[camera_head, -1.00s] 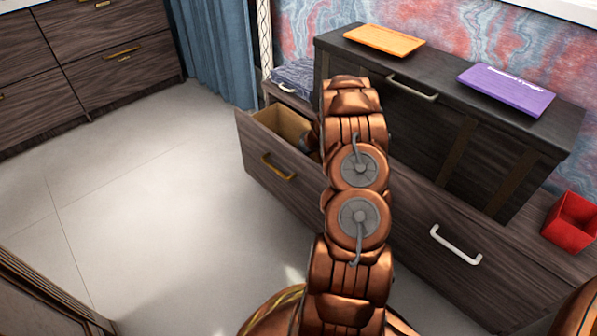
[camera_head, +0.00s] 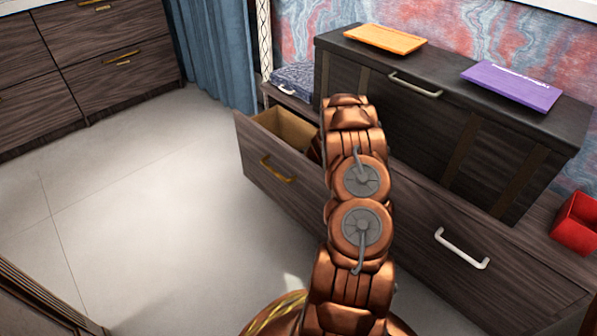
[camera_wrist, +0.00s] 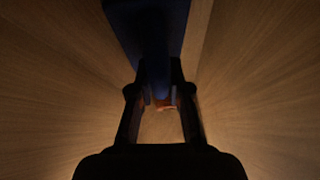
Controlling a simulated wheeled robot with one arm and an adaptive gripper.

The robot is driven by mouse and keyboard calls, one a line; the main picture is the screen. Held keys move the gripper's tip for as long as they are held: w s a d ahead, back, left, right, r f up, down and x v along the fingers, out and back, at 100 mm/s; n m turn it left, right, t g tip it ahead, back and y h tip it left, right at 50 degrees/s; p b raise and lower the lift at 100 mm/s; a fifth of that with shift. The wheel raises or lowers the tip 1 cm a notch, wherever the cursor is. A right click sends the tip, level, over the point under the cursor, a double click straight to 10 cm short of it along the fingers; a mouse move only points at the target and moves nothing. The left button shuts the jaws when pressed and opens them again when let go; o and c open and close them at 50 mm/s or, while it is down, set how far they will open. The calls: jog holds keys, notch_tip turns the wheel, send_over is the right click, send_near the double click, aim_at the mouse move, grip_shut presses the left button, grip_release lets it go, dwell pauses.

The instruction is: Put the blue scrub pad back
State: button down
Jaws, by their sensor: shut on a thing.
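In the wrist view my gripper (camera_wrist: 160,98) is shut on a dark blue thing, which looks like the blue scrub pad (camera_wrist: 150,28). The pad extends upward in the picture from between the fingers. Pale wooden walls rise on both sides, so the gripper is inside the open drawer (camera_head: 252,146). A small reddish-orange thing shows dimly just beyond the fingertips; I cannot tell what it is. In the head view my arm hides the gripper, the pad and part of the drawer's inside.
A dark cabinet (camera_head: 415,120) stands behind the drawer, with an orange board (camera_head: 385,39) and a purple board (camera_head: 510,86) on top. A red box (camera_head: 576,225) is at the right. A patterned folded item (camera_head: 293,77) lies at the back left. The floor at left is clear.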

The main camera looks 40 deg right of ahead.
jog(key=shift+f, duration=0.2)
jog(key=c, duration=1.1)
grip_release()
jog(key=shift+r+p, duration=0.2)
jog(key=shift+p, duration=0.75)
jog(key=shift+v, duration=0.95)
jog(key=shift+s+f+p+v, duration=0.15)
jog(key=shift+p+v, duration=0.35)
jog(key=shift+v, duration=0.9)
jog(key=shift+s+f+p+v, duration=0.15)
jog(key=shift+p+v, duration=0.35)
jog(key=shift+v, duration=0.95)
jog(key=shift+r, duration=0.1)
